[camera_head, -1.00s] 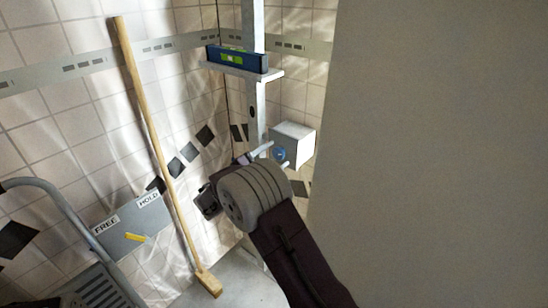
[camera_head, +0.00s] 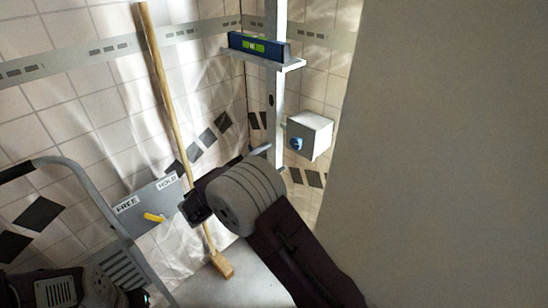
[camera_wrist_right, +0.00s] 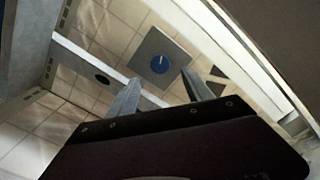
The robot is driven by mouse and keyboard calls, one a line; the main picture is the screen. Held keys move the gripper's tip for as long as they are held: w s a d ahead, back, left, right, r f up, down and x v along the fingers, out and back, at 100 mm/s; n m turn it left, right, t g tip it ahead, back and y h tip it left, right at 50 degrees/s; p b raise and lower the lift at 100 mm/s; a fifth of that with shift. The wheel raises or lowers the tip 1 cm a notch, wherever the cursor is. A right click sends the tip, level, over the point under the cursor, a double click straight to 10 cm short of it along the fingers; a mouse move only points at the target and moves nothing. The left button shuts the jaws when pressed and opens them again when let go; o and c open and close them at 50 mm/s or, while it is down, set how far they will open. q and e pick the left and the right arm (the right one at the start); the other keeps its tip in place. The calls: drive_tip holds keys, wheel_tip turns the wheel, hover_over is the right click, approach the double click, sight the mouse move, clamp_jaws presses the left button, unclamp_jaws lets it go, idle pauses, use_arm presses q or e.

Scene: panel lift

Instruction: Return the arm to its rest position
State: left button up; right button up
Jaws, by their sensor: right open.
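My right gripper (camera_head: 262,152) is in the middle of the head view, mostly hidden behind my own grey wrist, with one pale finger showing. In the right wrist view its two fingers (camera_wrist_right: 161,93) stand apart with nothing between them. Beyond them is a pale box (camera_wrist_right: 150,57) with a round blue knob (camera_wrist_right: 159,64). In the head view the box (camera_head: 314,133) with its knob (camera_head: 297,143) is up and to the right of the gripper, apart from it. Dark parts, seemingly of my left arm, show at the bottom left; no left gripper is visible.
A blue level (camera_head: 258,47) lies on a bracket on the upright post (camera_head: 272,100). A wooden pole (camera_head: 168,95) leans on the tiled wall. A FREE/HOLD plate (camera_head: 143,207) has a yellow lever (camera_head: 154,217). A grey tubular frame (camera_head: 88,200) stands left; a plain wall (camera_head: 445,150) fills the right.

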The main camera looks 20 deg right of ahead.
drive_tip(key=shift+d, duration=0.1)
drive_tip(key=s+d+f+m+g+y, duration=0.2)
drive_tip(key=s+f+m+g+y, duration=0.15)
drive_tip(key=s+f, duration=0.3)
drive_tip(key=s+d+f+m+g+y, duration=0.2)
drive_tip(key=s+f+g+y, duration=0.2)
drive_tip(key=s+f, duration=0.3)
drive_tip(key=s+a+f+m+t+y, duration=0.1)
drive_tip(key=s+a+f+m+y, duration=0.3)
drive_tip(key=s+a+m+y, duration=0.5)
wheel_tip(320, 180, up, 19)
drive_tip(key=w+a+p, duration=0.1)
drive_tip(key=p, duration=1.7)
drive_tip(key=shift+a+t, duration=0.2)
drive_tip(key=shift+t, duration=0.25)
drive_tip(key=shift+p, duration=0.3)
